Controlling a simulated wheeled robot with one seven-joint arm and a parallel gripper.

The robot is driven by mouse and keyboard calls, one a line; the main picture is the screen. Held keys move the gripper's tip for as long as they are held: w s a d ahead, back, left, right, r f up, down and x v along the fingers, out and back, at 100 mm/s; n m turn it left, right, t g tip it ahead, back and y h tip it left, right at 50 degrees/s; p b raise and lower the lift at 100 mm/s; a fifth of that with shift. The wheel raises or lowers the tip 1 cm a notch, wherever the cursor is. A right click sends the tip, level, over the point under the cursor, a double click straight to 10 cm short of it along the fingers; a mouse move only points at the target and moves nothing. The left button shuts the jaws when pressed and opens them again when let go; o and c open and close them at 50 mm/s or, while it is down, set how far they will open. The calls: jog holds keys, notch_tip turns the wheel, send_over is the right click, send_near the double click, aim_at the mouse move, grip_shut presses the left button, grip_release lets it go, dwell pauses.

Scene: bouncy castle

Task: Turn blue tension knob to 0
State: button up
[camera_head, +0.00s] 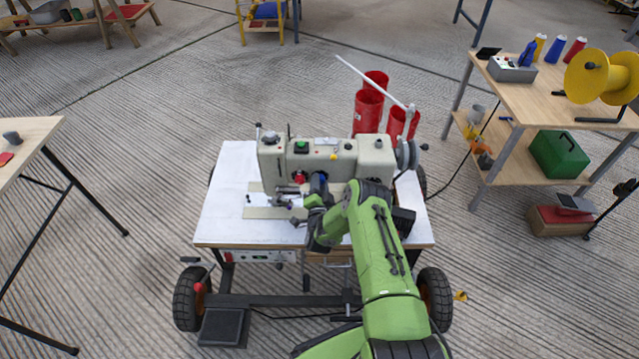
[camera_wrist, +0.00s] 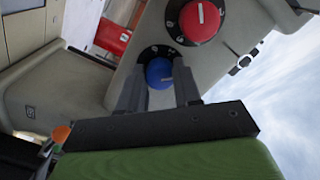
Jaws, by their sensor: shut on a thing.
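The blue tension knob (camera_wrist: 159,73) sits on a black dial plate on the sewing machine's front, with a pale pointer line on its face. My gripper (camera_wrist: 160,85) is shut on the blue knob, with one dark finger on each side of it in the wrist view. Part of the dial's markings is hidden, so I cannot read the knob's setting. In the head view my gripper (camera_head: 318,195) is at the front of the cream sewing machine (camera_head: 330,155), and the blue knob shows just above it (camera_head: 319,181).
A red knob (camera_wrist: 200,20) on its own dial is close beside the blue one. The machine stands on a white-topped wheeled cart (camera_head: 225,215). Red thread cones (camera_head: 368,110) stand behind it. A wooden workbench (camera_head: 530,95) is at the right, with open floor between.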

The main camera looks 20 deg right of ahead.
jog(key=n+p, duration=0.2)
jog(key=n, duration=0.7)
jog(key=n+p, duration=0.2)
jog(key=n, duration=0.7)
jog(key=shift+s+f, duration=0.15)
jog(key=shift+n, duration=0.4)
jog(key=o, duration=1.1)
jog(key=shift+d, duration=0.1)
jog(key=shift+c, duration=0.2)
jog(key=p+v, duration=0.7)
jog(key=v, duration=0.8)
jog(key=shift+s+p, duration=0.35)
